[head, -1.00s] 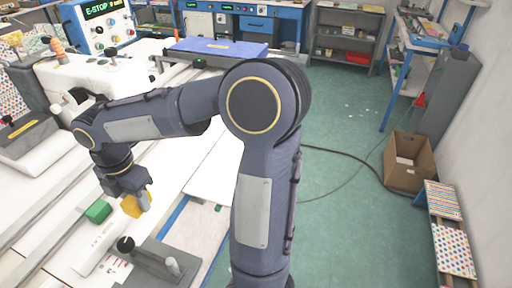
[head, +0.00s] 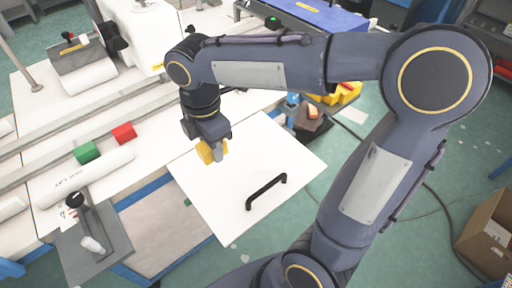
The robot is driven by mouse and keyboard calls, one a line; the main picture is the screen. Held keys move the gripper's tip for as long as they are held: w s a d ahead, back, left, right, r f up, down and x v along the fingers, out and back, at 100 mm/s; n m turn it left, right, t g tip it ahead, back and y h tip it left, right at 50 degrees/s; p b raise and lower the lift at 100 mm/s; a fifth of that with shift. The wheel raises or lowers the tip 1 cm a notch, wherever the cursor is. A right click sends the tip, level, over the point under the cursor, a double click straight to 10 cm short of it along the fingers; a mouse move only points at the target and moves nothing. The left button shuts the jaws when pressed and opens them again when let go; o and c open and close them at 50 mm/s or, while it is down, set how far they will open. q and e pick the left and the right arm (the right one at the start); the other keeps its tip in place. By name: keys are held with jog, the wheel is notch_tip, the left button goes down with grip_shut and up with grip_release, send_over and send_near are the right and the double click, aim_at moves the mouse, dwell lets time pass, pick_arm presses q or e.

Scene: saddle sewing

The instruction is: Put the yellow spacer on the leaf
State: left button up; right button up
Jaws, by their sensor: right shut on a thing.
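The yellow spacer (head: 205,152) is a small yellow block held by my right gripper (head: 214,156), whose jaws are shut on it. The gripper points down over the upper left part of a white flat panel with a black handle, which appears to be the leaf (head: 225,200). I cannot tell whether the spacer touches the panel or hangs just above it. The gripper hides part of the spacer. My left gripper is not in view.
A green block (head: 87,152) and a red block (head: 124,133) sit on the white bench at left. A grey plate with a black-knobbed lever (head: 78,222) is at lower left. The black handle (head: 266,191) stands up from the panel. A cardboard box (head: 487,232) is at right.

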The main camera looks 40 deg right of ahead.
jog(key=w+d+f, duration=0.2)
jog(key=d+f, duration=0.1)
jog(key=d, duration=0.3)
send_over(248, 153)
jog(key=f, duration=0.6)
jog(key=shift+a, duration=0.2)
jog(key=shift+d+f, duration=0.15)
jog(key=shift+f, duration=1.45)
jog(key=shift+f, duration=0.1)
jog(key=shift+f, duration=0.15)
jog(key=o, duration=1)
jog(key=shift+o, duration=0.2)
